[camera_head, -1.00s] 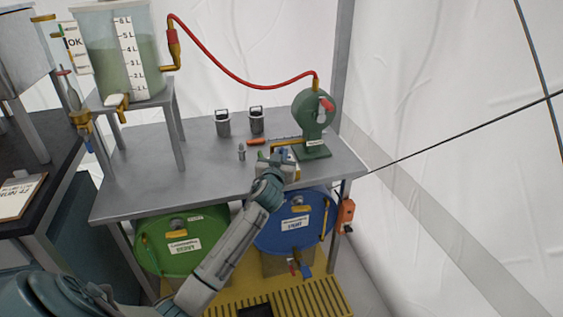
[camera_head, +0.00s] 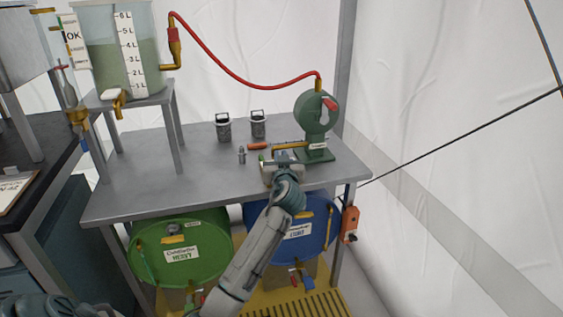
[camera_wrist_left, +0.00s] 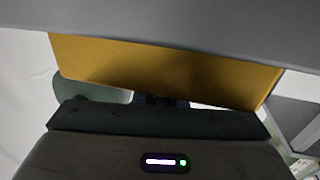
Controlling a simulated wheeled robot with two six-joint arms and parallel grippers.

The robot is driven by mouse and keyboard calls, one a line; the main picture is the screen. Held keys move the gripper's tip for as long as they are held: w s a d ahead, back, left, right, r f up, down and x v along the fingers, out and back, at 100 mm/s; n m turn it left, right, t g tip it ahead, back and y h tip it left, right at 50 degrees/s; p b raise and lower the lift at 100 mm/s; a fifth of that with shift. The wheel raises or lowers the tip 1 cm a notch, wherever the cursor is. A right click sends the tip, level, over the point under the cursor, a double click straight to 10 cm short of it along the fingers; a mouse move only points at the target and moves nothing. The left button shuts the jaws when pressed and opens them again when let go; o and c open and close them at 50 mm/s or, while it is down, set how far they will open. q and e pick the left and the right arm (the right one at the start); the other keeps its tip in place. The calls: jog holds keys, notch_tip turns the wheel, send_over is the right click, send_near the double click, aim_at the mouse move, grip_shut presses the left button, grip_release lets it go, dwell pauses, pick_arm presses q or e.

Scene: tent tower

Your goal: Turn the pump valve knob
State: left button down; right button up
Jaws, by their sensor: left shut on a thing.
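The green pump (camera_head: 316,113) stands on its base at the right end of the grey table. A red handle-like part (camera_head: 330,104) is on its upper side, and a yellow bar (camera_head: 290,146) reaches left from its lower part. My left gripper (camera_head: 280,160) is just in front of this bar, at the table's front edge. In the left wrist view, a wide yellow piece (camera_wrist_left: 165,70) lies across the jaws, and the gripper is shut on it. It looks like the yellow bar, but the contact is hidden in the head view. My right gripper is not in view.
The grey table (camera_head: 150,190) holds two grey canisters (camera_head: 224,128) and a small grey fitting (camera_head: 241,155). A red hose (camera_head: 245,83) runs from the tank (camera_head: 100,55) to the pump.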

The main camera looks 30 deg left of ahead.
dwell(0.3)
pick_arm(q)
jog(key=c, duration=1.5)
grip_release()
jog(key=v, duration=1.1)
